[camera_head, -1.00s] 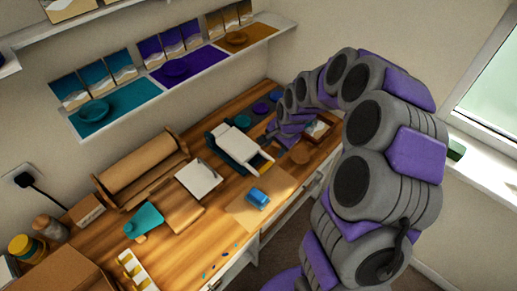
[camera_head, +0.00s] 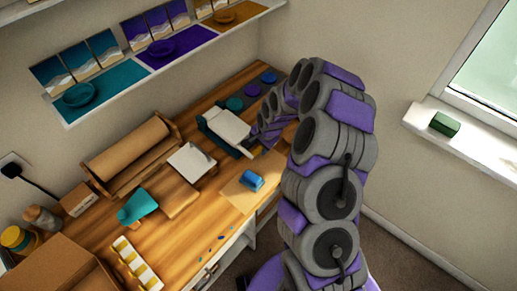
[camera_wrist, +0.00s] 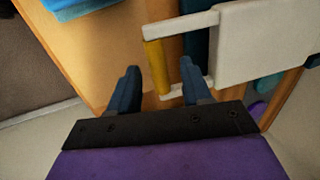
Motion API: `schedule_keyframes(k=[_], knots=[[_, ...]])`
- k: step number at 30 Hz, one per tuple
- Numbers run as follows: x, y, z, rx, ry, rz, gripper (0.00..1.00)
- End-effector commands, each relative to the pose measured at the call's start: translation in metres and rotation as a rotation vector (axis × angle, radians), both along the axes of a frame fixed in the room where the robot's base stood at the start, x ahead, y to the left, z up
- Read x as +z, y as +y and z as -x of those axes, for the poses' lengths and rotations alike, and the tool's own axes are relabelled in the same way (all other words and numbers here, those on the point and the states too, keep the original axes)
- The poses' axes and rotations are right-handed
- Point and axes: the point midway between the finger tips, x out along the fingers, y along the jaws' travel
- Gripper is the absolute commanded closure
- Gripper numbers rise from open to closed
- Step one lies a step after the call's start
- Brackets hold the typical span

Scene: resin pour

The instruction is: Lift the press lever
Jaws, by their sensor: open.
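The press (camera_head: 226,126), with a white top plate and a teal body, stands on the wooden bench beside the end of my arm. In the wrist view its white plate (camera_wrist: 262,42) carries two pale arms joined by a yellow lever bar (camera_wrist: 156,65). My gripper (camera_wrist: 160,68) is open, with dark blue fingers either side of the bar in the picture. The right finger overlaps the lower pale arm's area. I cannot tell whether a finger touches the lever or how far the bar sits between them. My fingers are mostly hidden in the head view.
A blue block (camera_head: 252,180) lies on a tan board (camera_head: 238,195) in front of the press. A white square (camera_head: 192,162), a teal scoop-like piece (camera_head: 138,206) and a brown roll (camera_head: 128,152) are to the left. A shelf (camera_head: 150,72) hangs above.

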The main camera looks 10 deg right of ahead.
Motion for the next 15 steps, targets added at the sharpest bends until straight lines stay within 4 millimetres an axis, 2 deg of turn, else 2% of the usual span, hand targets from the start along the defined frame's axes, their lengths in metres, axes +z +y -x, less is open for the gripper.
schedule_keyframes(k=[1,6,15], knots=[[-0.007,0.001,-0.001,0.000,0.002,-0.001,0.52],[-0.018,0.003,-0.002,0.001,0.004,0.000,0.52],[-0.019,0.003,-0.003,0.000,0.003,0.001,0.52]])
